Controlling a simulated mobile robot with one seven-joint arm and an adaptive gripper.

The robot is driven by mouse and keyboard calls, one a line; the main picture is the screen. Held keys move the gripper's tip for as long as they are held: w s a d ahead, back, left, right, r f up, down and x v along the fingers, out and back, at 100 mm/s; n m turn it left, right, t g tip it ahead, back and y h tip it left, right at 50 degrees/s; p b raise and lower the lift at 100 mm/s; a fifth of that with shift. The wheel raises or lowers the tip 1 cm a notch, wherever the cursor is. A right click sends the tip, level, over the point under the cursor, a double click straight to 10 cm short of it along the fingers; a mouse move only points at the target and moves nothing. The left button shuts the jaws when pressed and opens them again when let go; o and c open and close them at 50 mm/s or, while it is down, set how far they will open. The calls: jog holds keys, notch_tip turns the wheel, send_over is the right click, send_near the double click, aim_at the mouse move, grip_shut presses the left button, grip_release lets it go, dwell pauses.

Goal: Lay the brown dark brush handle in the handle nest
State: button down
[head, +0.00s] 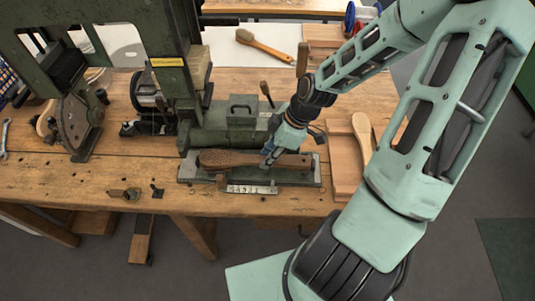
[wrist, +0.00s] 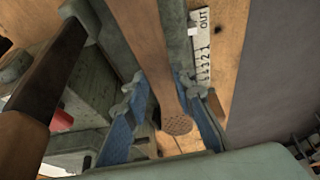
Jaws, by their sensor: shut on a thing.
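The brown dark brush handle (head: 225,159) lies lengthwise across the front of the green machine, wide end to the left and narrow end to the right. My gripper (head: 268,162) is shut on it near its middle. The handle nest (head: 312,180) appears as a grey-green plate directly below the handle. I cannot tell whether the handle touches it, since the handle and fingers hide its middle.
A numbered scale (head: 252,189) marked OUT (wrist: 202,45) runs along the nest's front. The green machine column (head: 165,70) stands behind left. A pale handle (head: 362,132) lies in a wooden tray (head: 346,185) at right. Another brush (head: 265,46) lies at the back.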

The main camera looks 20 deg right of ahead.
jog(key=shift+f+b, duration=0.3)
jog(key=shift+f, duration=0.15)
dwell(0.6)
jog(key=c, duration=1.1)
grip_release()
jog(key=shift+c, duration=0.2)
jog(key=shift+r, duration=0.1)
jog(key=shift+r+p, duration=3.4)
jog(key=shift+p, duration=0.3)
